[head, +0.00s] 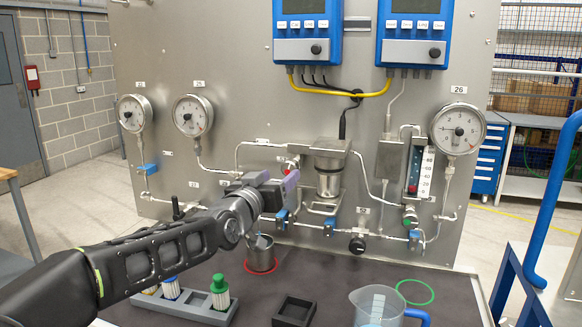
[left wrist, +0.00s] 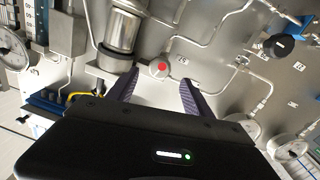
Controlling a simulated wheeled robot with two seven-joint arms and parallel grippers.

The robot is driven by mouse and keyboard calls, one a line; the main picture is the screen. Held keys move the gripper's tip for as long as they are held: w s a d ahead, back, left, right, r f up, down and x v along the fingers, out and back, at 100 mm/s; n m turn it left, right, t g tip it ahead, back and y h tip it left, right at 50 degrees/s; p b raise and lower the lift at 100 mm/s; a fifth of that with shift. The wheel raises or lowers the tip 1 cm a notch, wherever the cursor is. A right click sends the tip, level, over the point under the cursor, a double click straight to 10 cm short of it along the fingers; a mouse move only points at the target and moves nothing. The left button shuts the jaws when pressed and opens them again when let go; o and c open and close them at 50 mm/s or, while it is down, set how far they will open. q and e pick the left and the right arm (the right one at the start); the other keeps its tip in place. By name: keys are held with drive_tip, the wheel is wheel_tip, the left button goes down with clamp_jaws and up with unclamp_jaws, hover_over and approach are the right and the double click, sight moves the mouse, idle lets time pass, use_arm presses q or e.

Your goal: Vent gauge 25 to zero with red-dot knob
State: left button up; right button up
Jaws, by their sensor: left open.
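Gauge 25 (head: 192,115) is a round white dial on the left half of the steel panel, under its number label. Its needle is too small to read. The red-dot knob (left wrist: 162,67) shows in the left wrist view as a small metal knob with a red face, ahead of and between my fingertips. In the head view only a bit of red (head: 291,162) shows there, mostly hidden by my gripper. My left gripper (head: 283,187) is open and empty in front of the panel; its two purple fingers (left wrist: 160,84) are apart, short of the knob. My right gripper is out of view.
Blue-handled valves (head: 282,216), a black knob (head: 357,246) and thin pipes crowd the panel around my gripper. A metal cup (head: 261,254), a rack with a green-capped bottle (head: 220,291) and a beaker (head: 378,306) stand on the dark bench below.

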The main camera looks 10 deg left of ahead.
sight(288, 168)
use_arm(q)
drive_tip(key=w+p, duration=0.1)
drive_tip(key=w, duration=0.3)
drive_tip(key=w+d+p, duration=0.1)
drive_tip(key=w, duration=0.1)
drive_tip(key=shift+w+r+p, duration=0.1)
drive_tip(key=shift+w+p, duration=0.05)
drive_tip(key=shift+p, duration=0.2)
drive_tip(key=shift+w, duration=0.7)
drive_tip(key=shift+c, duration=0.5)
clamp_jaws()
